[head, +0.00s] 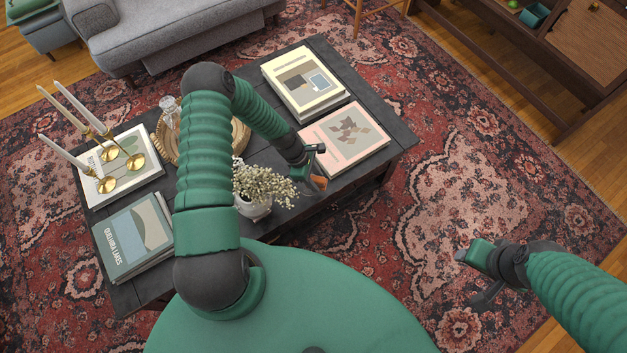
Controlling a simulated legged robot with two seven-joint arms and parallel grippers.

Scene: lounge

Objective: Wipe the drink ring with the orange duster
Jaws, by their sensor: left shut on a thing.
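My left gripper (314,167) is low over the front right part of the dark coffee table (402,142). It is shut on the orange duster (319,183), of which only a small orange piece shows below the fingers. I cannot tell whether the duster touches the tabletop. No drink ring can be made out; the arm, gripper and flowers cover part of the table. My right gripper (472,277) is open and empty, out over the patterned rug to the right of the table.
A white vase of flowers (262,188) stands just left of the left gripper. A pink book (345,138) and a cream book stack (304,82) lie behind it. Brass candlesticks (107,160), a wooden tray (240,136) and more books (135,235) fill the left side.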

